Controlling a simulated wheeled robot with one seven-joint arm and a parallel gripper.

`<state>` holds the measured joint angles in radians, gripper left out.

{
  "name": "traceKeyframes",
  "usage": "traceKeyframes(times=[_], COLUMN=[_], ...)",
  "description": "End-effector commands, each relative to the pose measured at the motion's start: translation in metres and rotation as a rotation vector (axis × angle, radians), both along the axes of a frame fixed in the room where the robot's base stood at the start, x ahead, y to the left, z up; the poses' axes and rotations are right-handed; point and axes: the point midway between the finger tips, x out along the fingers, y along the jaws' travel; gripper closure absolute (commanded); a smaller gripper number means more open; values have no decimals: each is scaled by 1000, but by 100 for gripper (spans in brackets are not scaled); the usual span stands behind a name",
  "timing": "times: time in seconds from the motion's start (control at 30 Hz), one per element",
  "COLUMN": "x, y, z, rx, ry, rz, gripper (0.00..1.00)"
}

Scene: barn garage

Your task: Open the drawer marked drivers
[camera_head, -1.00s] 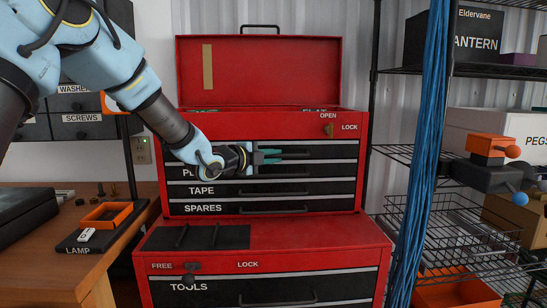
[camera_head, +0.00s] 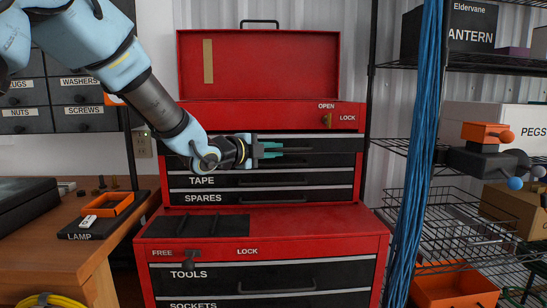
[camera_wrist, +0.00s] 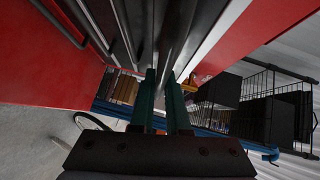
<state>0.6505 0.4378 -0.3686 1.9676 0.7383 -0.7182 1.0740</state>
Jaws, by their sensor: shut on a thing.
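The red tool chest (camera_head: 185,80) stands with its lid raised and a stack of black drawers below. My gripper (camera_head: 268,150), with green fingers, is shut on the handle (camera_head: 296,150) of the top black drawer (camera_head: 335,146). That drawer's label is hidden behind my wrist, so I cannot read it. Its front seems to stand forward over the drawer below. The drawers marked TAPE (camera_head: 203,181) and SPARES (camera_head: 203,198) are shut. In the wrist view, the two fingers (camera_wrist: 163,108) are close together beside the chest's drawer fronts.
A lock lever (camera_head: 327,120) points up at OPEN. The lower red cabinet (camera_head: 330,225) has its own lever (camera_head: 187,263). A workbench (camera_head: 60,255) is at left. Blue cables (camera_head: 418,180) and a wire rack (camera_head: 460,240) are at right.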

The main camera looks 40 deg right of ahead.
Motion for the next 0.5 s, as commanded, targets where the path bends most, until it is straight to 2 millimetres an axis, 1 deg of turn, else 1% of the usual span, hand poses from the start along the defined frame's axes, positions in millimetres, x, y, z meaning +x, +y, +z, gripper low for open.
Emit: traceKeyframes(times=[0.03,0.3,0.5], x=[-9,-56,-82], y=[8,46,68], z=[-7,-5,-4], rx=[-1,0,0], ry=[-5,-4,-2], rz=[-1,1,2], gripper=[100,100,100])
